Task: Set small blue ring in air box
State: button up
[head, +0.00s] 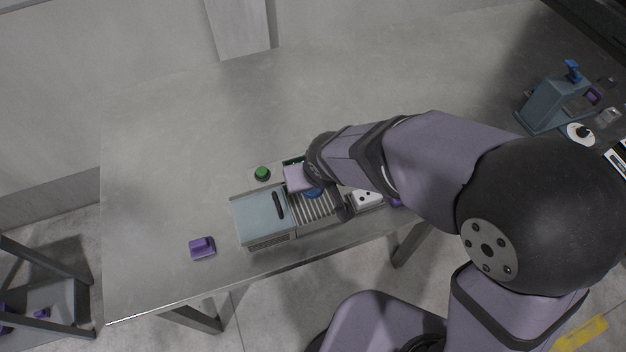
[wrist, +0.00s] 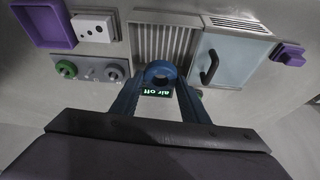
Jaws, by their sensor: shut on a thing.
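In the head view, my gripper (head: 314,191) is over the middle of the machine, and a bit of blue shows there. A lit green sign reading "air off" (wrist: 156,93) shows just below the ring in the wrist view. I cannot tell for certain which part is the air box.
Beside the bed is a pale blue lid (head: 262,215) with a dark handle. A green button (head: 262,173) stands behind it. A white socketed block (head: 368,198) is right of the bed. A purple block (head: 202,247) lies left. The table's far left is clear.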

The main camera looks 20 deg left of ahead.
jog(key=shift+f+b, duration=1.95)
jog(key=shift+f, duration=0.4)
jog(key=shift+f+b, duration=2.15)
jog(key=shift+b, duration=0.1)
dwell(0.5)
jog(key=o, duration=1.4)
jog(key=shift+o, duration=0.6)
jog(key=shift+a+r+p, duration=0.15)
jog(key=shift+r+p, duration=1.3)
jog(key=shift+r, duration=0.3)
notch_tip(320, 180, up, 4)
jog(key=p, duration=0.3)
jog(key=shift+r, duration=0.1)
